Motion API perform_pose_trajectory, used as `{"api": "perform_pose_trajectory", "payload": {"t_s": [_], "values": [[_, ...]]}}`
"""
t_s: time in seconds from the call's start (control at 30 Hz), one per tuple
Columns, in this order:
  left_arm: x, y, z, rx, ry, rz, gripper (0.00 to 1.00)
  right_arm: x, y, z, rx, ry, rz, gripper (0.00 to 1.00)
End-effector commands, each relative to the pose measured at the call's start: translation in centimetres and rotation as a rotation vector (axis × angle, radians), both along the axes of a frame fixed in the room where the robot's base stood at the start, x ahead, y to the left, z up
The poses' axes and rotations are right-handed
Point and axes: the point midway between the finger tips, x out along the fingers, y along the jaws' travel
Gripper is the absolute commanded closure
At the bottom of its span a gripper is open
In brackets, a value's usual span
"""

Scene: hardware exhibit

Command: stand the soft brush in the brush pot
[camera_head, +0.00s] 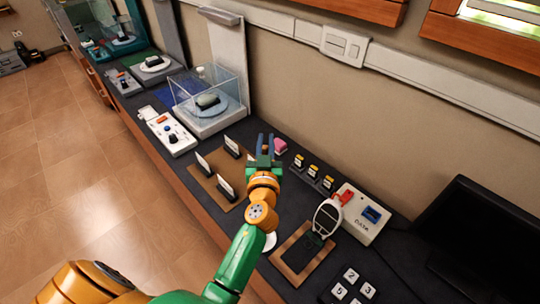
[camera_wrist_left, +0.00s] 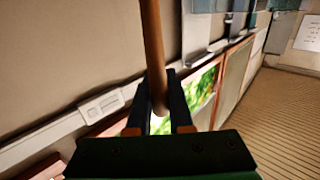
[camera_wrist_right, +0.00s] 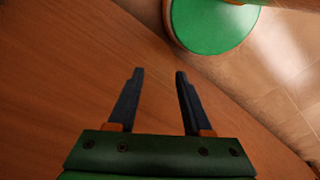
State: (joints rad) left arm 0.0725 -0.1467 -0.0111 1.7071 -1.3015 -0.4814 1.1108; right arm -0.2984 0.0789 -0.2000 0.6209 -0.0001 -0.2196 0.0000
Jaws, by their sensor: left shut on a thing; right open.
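My left gripper (camera_head: 265,142) is over the dark counter, near the brown board with white cards. In the left wrist view its fingers (camera_wrist_left: 163,95) are shut on a brown wooden handle (camera_wrist_left: 152,45), seemingly the soft brush. The handle's near end is between the fingers and the rest runs out of the picture. The bristles do not show, and I cannot pick the brush out in the head view. I cannot make out the brush pot for certain. My right gripper (camera_wrist_right: 159,75) is open and empty near a wooden surface; it is out of the head view.
A brown board (camera_head: 205,187) holds several white cards. A pink item (camera_head: 280,145) and a rack of yellow-topped items (camera_head: 313,170) stand beyond my left gripper. A magnifier (camera_head: 327,217), a white box (camera_head: 362,213) and a dark monitor (camera_head: 480,240) are to the right. A glass case (camera_head: 190,93) stands left.

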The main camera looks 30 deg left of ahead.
Motion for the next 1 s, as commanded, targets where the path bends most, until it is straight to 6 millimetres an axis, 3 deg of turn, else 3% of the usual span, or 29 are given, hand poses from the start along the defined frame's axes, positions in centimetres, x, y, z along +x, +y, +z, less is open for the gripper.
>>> {"api": "perform_pose_trajectory", "payload": {"t_s": [0.13,0.33,1.0], "values": [[0.4,0.4,0.2,0.0,0.001,0.002,1.0,0.0,0.0,0.3,0.001,0.0,0.0,0.5],[0.4,0.4,-1.0,0.003,0.003,0.002,1.0,-0.2,0.0,-0.7,0.0,0.003,0.0,0.5],[0.3,0.4,-8.3,0.001,0.0,0.002,1.0,-0.3,-0.1,-7.1,-0.001,0.004,0.0,0.5]]}}
